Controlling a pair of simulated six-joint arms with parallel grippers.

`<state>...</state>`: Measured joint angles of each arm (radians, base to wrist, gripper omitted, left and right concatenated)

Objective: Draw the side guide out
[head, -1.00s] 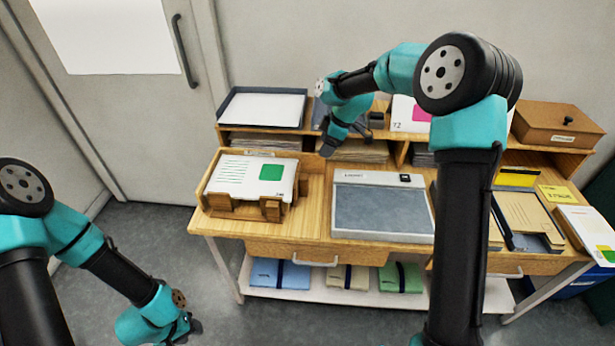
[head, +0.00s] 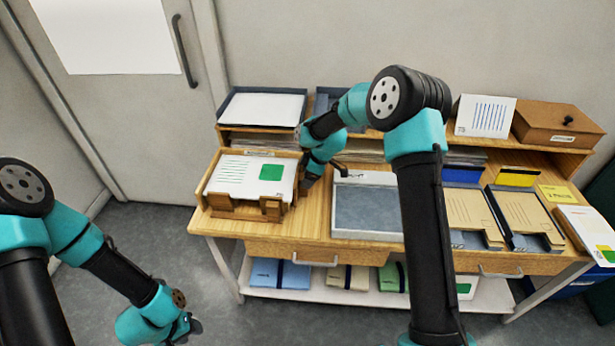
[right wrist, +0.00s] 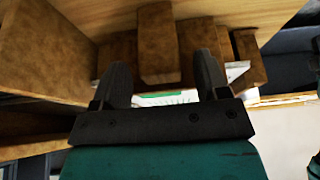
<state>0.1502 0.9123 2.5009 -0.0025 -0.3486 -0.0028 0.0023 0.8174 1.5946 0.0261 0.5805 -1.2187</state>
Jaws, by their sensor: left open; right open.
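A wooden paper tray (head: 226,163) at the left of the desk holds a stack of white sheets (head: 238,178) with a green square on top. Brown wooden blocks (head: 271,208) stand along its front edge. My right gripper (head: 309,184) is low beside the tray's right side. In the right wrist view my open right gripper (right wrist: 163,78) has a brown upright block (right wrist: 157,42) between its fingers, which looks like the side guide; I see gaps on both sides of it. My left gripper (head: 191,328) is open, low at the lower left, away from the desk.
A grey shallow tray (head: 366,207) lies right of the paper tray. Folders (head: 470,213) and a brown box (head: 558,124) are further right. A shelf with a dark paper tray (head: 262,108) stands behind. Another brown post (right wrist: 250,58) is right of the gripper.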

